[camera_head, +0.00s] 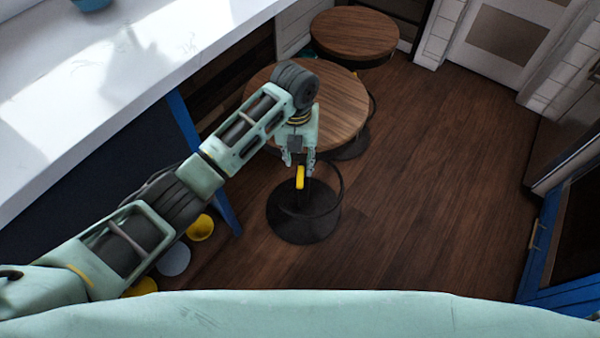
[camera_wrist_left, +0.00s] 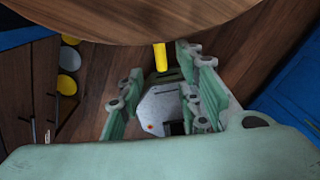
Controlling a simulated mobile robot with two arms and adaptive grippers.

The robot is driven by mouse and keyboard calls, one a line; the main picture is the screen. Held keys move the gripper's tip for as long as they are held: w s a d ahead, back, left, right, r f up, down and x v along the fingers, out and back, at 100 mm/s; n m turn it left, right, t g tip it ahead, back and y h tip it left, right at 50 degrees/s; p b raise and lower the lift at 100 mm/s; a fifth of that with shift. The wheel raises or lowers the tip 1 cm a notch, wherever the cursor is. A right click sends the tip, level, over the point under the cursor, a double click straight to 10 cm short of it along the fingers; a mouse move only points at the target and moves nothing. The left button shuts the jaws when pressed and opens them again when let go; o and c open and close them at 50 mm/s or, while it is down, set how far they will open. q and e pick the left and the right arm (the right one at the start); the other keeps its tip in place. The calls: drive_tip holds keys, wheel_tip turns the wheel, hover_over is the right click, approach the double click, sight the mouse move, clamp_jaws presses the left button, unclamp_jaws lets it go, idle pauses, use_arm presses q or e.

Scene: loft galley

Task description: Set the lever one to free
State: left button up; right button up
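A short yellow lever (camera_head: 300,178) shows below the round wooden seat (camera_head: 345,108) of the nearer stool. It also shows in the left wrist view (camera_wrist_left: 160,57), at the seat's edge. No label is readable, and its setting cannot be told. My left gripper (camera_head: 299,164) points down beside the seat, just above the lever in the head view. Its fingers are spread apart, and in the wrist view the lever shows between the fingertips (camera_wrist_left: 159,64). I see no clear grip on it; contact cannot be told. My right gripper is not in view.
The stool's dark round base (camera_head: 300,225) stands on the wooden floor (camera_head: 430,170). A second stool (camera_head: 355,33) stands behind. A white counter (camera_head: 110,75) runs along the left, with a blue leg (camera_head: 205,165). The floor to the right is clear up to a blue-framed cabinet (camera_head: 540,265).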

sight(300, 176)
use_arm(q)
wheel_tip(300, 176, down, 8)
drive_tip(key=shift+d+f, duration=0.15)
drive_tip(key=shift+f, duration=0.1)
clamp_jaws()
idle(0.3)
idle(0.3)
